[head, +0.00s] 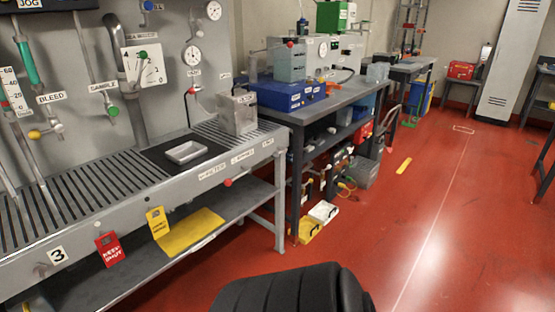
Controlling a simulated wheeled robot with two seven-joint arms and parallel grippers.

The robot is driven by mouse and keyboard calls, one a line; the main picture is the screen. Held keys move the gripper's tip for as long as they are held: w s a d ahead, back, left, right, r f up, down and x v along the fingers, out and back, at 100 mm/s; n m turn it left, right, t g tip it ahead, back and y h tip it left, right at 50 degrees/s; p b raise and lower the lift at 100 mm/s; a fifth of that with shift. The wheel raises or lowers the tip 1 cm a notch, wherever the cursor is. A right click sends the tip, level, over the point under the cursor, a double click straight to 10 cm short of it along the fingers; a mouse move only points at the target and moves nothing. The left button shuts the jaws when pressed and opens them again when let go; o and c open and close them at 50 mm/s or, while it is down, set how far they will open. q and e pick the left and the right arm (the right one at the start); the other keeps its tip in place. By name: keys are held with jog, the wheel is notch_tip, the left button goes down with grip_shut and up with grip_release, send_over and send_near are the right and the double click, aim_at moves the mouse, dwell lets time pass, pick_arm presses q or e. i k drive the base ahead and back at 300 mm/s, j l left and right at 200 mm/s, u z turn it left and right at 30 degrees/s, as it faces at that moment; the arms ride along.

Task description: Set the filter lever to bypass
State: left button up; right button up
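A red-knobbed lever (228,182) sticks out from the front edge of the grey slatted bench, on the left side of the head view. Small white labels (212,171) run along that edge above it; their print is too small to read surely, so I cannot confirm that this is the filter lever or which position it is in. Another red-tipped handle (192,90) is on the wall panel above the bench. Neither of my grippers shows. A black ribbed part at the bottom middle hides some floor.
The slatted bench (60,205) carries a metal tray (187,152) and a grey box (238,112). Red (109,249) and yellow (158,222) tags hang from its front. A second bench (350,96) with equipment stands beyond. Yellow and white bins (323,212) lie on the floor.

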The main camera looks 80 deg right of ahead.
aim_at(228, 182)
jog(key=z, duration=2.5)
